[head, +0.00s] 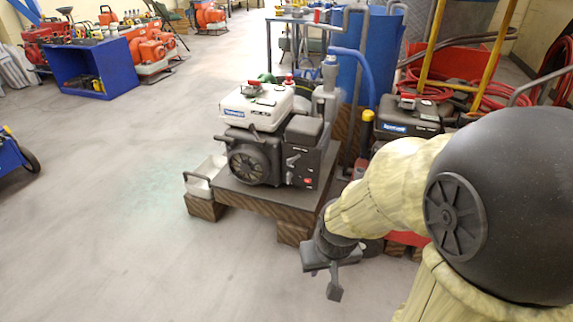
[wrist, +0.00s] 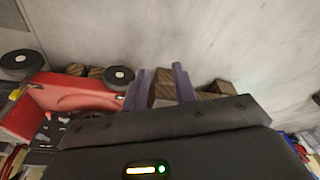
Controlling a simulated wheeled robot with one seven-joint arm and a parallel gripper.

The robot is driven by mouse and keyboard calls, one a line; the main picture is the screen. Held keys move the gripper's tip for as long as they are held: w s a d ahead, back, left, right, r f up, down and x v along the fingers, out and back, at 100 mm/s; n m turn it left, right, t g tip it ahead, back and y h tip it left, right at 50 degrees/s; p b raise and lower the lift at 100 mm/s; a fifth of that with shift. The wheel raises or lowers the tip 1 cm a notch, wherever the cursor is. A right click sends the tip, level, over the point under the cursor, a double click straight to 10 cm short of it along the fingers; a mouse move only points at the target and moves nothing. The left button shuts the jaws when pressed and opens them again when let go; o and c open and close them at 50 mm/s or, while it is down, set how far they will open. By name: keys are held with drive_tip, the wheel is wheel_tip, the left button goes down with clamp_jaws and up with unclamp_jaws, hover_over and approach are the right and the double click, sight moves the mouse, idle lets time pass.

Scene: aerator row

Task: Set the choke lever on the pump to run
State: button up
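The pump (head: 262,110), with a white top and a dark engine body, stands on a grey board on wooden blocks. A small light-grey lever (head: 291,161) shows on its dark front panel. It looks like the choke lever, but its setting is too small to read. A red switch sits low on the same panel. My gripper (head: 325,281) hangs in front of and below the pump, to its right, apart from it. In the wrist view its two fingers (wrist: 160,82) are apart with nothing held between them. The lever is not discernible there.
A metal pan (head: 206,172) sits at the pump's left. A second engine (head: 408,118) and a cart with yellow handles (head: 438,45) stand close on the right. A blue barrel (head: 378,55) is behind. The floor at left and front is clear.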

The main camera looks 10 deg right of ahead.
drive_tip(key=shift+r, duration=0.3)
drive_tip(key=c, duration=0.3)
drive_tip(key=w+p+v, duration=0.1)
drive_tip(key=p+v, duration=0.4)
drive_tip(key=w+p+v, duration=0.1)
drive_tip(key=p+v, duration=0.5)
drive_tip(key=w+r+p+v, duration=0.1)
drive_tip(key=p+v, duration=0.4)
drive_tip(key=p, duration=0.1)
drive_tip(key=shift+w+r, duration=0.2)
drive_tip(key=shift+w, duration=0.1)
clamp_jaws()
drive_tip(key=shift+f, duration=0.1)
